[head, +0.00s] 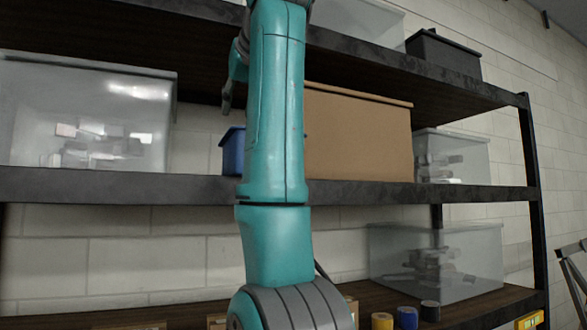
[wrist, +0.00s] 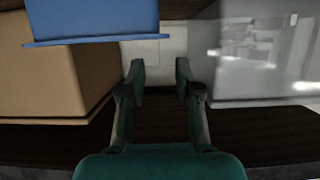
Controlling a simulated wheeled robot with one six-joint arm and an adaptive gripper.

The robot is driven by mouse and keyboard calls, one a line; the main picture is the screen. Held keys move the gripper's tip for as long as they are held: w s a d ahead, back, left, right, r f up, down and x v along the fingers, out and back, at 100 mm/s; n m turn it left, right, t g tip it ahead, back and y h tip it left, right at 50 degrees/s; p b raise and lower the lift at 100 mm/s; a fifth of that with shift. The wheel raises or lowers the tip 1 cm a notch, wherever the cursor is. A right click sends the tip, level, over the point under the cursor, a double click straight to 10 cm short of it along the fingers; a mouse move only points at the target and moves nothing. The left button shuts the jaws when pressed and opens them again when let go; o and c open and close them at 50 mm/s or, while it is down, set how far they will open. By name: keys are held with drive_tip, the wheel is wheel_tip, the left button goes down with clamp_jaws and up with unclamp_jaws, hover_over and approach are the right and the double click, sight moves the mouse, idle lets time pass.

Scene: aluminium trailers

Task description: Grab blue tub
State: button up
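The blue tub (head: 232,152) stands on the middle shelf (head: 110,187), between a clear bin and a cardboard box. My arm hides its right part in the head view. In the wrist view, which looks upside down, the blue tub (wrist: 95,18) is at the top left with its rim edge lowest in the picture. My gripper (wrist: 160,68) is open and empty, its two fingers spread apart. The fingertips are apart from the tub, to the lower right of its rim in that view. In the head view my gripper (head: 228,97) shows above the tub, partly behind my arm.
The cardboard box (head: 357,135) stands close right of the tub; the clear bin (head: 90,120) is at the left. The upper shelf (head: 390,60) hangs low over them. A black tub (head: 443,55) and more clear bins stand on the rack. A pale wall is behind.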

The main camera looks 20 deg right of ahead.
sight(230, 137)
drive_tip(key=x, duration=0.4)
drive_tip(key=shift+w+d+f, duration=0.15)
drive_tip(key=shift+w, duration=0.05)
drive_tip(key=shift+x, duration=3.15)
clamp_jaws()
